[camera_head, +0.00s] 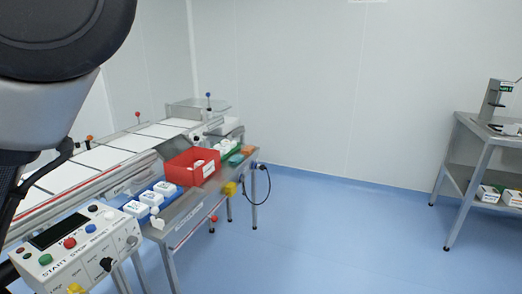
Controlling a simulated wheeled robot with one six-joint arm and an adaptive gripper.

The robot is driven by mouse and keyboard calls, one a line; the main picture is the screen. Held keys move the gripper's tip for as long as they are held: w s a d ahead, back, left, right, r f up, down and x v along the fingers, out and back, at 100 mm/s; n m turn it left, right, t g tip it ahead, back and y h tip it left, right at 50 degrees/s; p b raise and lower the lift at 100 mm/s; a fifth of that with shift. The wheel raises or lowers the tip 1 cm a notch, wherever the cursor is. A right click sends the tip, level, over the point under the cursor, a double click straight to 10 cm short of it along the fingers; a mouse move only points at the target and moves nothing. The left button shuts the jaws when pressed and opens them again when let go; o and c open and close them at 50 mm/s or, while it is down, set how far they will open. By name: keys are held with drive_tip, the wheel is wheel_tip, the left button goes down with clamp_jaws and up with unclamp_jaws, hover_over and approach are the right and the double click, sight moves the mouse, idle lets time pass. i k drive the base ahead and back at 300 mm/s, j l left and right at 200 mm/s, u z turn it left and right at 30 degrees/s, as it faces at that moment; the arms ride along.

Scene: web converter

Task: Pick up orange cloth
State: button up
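A small orange item (248,150), which looks like the orange cloth, lies at the far right end of the metal side shelf (184,212) along the machine. It is too small in view to make out its folds or edges. A green item (236,159) lies just in front of it. My gripper is not in view; only a dark and grey part of my arm fills the upper left, well apart from the orange item.
A red bin (192,167) with white things inside and blue holders with white bottles (136,208) stand along the shelf. A control panel (76,246) is in the near left. A steel table (480,131) stands at right. The blue floor (340,235) between is clear.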

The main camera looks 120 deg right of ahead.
sight(247, 149)
drive_tip(key=k+z, duration=0.15)
drive_tip(key=z, duration=0.25)
drive_tip(key=k+j+z, duration=0.1)
drive_tip(key=z, duration=0.3)
drive_tip(key=k+z, duration=0.2)
drive_tip(key=z, duration=0.25)
drive_tip(key=k+l+z, duration=0.15)
drive_tip(key=z, duration=2.45)
drive_tip(key=u, duration=3.2)
drive_tip(key=z, duration=3.2)
